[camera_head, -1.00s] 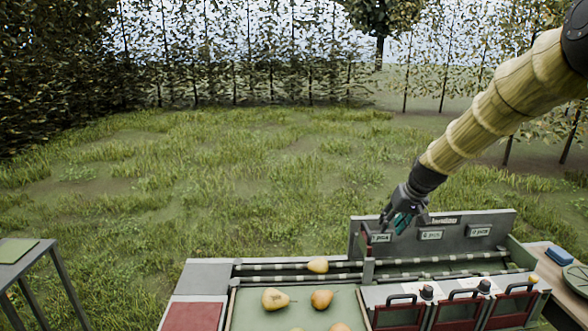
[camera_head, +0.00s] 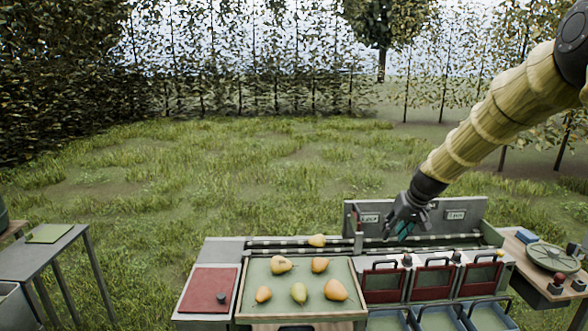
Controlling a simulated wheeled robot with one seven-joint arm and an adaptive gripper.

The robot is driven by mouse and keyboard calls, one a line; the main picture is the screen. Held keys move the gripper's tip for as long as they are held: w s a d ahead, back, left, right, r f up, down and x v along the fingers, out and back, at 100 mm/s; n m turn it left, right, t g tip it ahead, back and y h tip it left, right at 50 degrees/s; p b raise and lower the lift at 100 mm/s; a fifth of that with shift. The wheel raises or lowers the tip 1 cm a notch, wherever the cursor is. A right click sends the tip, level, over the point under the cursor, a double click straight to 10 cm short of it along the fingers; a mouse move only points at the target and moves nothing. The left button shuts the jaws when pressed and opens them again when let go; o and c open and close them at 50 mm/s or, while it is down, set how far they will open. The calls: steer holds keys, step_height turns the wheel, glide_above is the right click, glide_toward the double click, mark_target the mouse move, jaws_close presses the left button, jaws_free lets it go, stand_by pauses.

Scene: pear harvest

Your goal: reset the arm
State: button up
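My gripper (camera_head: 402,231) hangs at the end of my arm, above the back of the sorting station, in front of the grey sign panel (camera_head: 465,215). It points down and to the left. No pear shows in it, but its fingers are small and dark, so I cannot tell whether they are open or shut. One pear (camera_head: 317,240) lies on the rail track (camera_head: 275,246) to the left of the gripper. Several yellow and orange pears (camera_head: 298,293) lie apart on the green-lined tray (camera_head: 258,305) in front.
Red gates (camera_head: 433,281) with black handles stand right of the tray, above blue-lined bins (camera_head: 437,320). A red pad (camera_head: 208,289) lies left of it. A side table (camera_head: 540,268) at right carries a round green dial (camera_head: 552,258). A grey table (camera_head: 45,250) stands far left on grass.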

step_height(320, 180, down, 10)
steer(key=w, duration=0.1)
steer(key=s+a+f+g+h+b, duration=0.1)
steer(key=s+a+f+b, duration=0.1)
steer(key=s+f, duration=1)
steer(key=s+a+f+g+h+b, duration=0.15)
steer(key=s+f, duration=0.65)
steer(key=f, duration=0.8)
steer(key=s+a+f+b, duration=0.1)
steer(key=s+f, duration=0.3)
steer(key=s, duration=0.8)
steer(key=s+a+f+g+b, duration=0.1)
steer(key=s+f, duration=0.4)
steer(key=s, duration=0.6)
steer(key=s+a+f+g+b, duration=0.1)
steer(key=s+f, duration=0.3)
steer(key=s, duration=0.8)
steer(key=shift+s+a+f+b, duration=0.35)
steer(key=shift+a+f+b, duration=0.05)
steer(key=shift+b, duration=0.05)
